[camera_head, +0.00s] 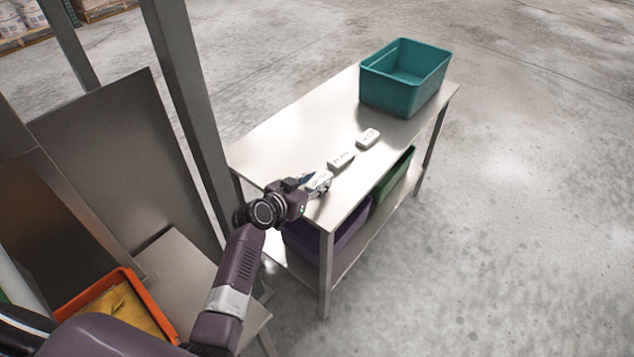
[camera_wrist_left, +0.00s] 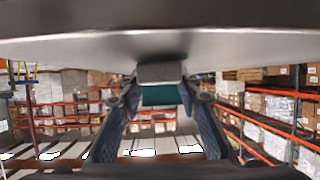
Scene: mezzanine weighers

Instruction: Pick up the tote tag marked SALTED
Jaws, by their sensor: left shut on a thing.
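Three small white tags are at the front edge of a metal table (camera_head: 285,142) in the head view. The far tag (camera_head: 368,138) and the middle tag (camera_head: 341,160) lie flat on the table. Their dark print is too small to read. My left gripper (camera_head: 320,184) is at the near tag (camera_head: 319,178) and is shut on it. In the left wrist view the fingers (camera_wrist_left: 160,84) close on the sides of this tag (camera_wrist_left: 160,72), which shows as a grey block close to the table surface. Its marking cannot be read. My right gripper is out of view.
A teal tote (camera_head: 390,92) stands at the table's far end. A green tote (camera_head: 394,176) and a purple tote (camera_head: 345,228) sit on the shelf below. An orange tray (camera_head: 128,280) is at lower left. A grey post (camera_head: 187,90) rises left of the table.

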